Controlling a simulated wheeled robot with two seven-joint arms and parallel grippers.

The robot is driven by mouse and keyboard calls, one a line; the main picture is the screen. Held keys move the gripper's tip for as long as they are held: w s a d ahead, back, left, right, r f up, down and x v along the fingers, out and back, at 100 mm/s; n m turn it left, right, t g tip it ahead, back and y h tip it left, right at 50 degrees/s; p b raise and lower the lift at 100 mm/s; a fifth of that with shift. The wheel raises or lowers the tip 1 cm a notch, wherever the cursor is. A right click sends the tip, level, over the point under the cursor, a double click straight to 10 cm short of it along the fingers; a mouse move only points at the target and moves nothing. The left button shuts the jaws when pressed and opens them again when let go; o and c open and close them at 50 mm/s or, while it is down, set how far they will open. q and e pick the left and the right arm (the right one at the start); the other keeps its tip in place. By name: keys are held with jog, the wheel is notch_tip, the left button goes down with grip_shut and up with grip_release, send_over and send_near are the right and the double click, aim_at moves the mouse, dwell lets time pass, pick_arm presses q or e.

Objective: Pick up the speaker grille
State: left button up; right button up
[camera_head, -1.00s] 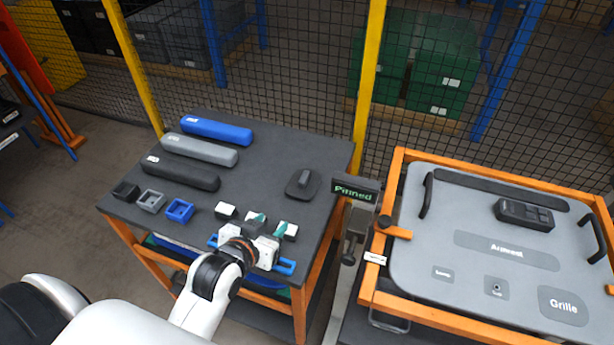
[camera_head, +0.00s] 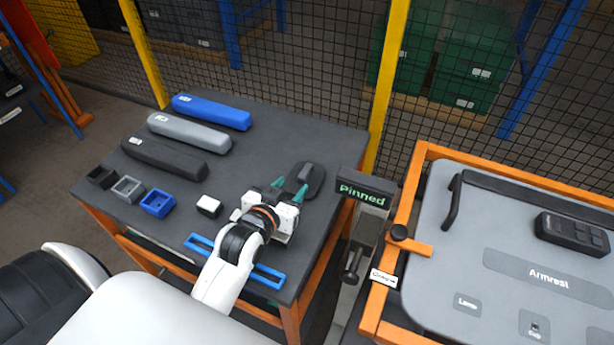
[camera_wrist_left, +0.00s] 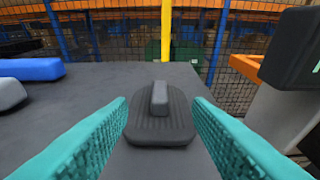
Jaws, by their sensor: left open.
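The speaker grille (camera_head: 311,174) is a dark rounded plate with a raised block handle, lying flat on the dark table (camera_head: 265,130). In the left wrist view the grille (camera_wrist_left: 160,128) sits centred just beyond and between the fingertips. My left gripper (camera_head: 290,190) has teal fingers, spread apart on the near side of the grille, with nothing between them. In the left wrist view the left gripper (camera_wrist_left: 160,110) is open, a finger on each side of the grille's raised handle. I cannot tell whether either finger touches the plate. My right gripper is not in view.
Blue, grey and black bars (camera_head: 212,112) lie at the table's back left. Small bins (camera_head: 127,188) and a white block (camera_head: 209,206) sit in front. A "Pinned" sign post (camera_head: 362,195) and an orange-framed door panel (camera_head: 520,240) stand right. Wire fence is behind.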

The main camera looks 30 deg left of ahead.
aim_at(304, 172)
pick_arm(q)
jog(key=p+x, duration=0.1)
jog(key=x, duration=0.8)
jog(key=shift+w+f+p, duration=0.1)
jog(key=shift+w+p, duration=0.05)
jog(key=shift+p, duration=0.25)
grip_shut()
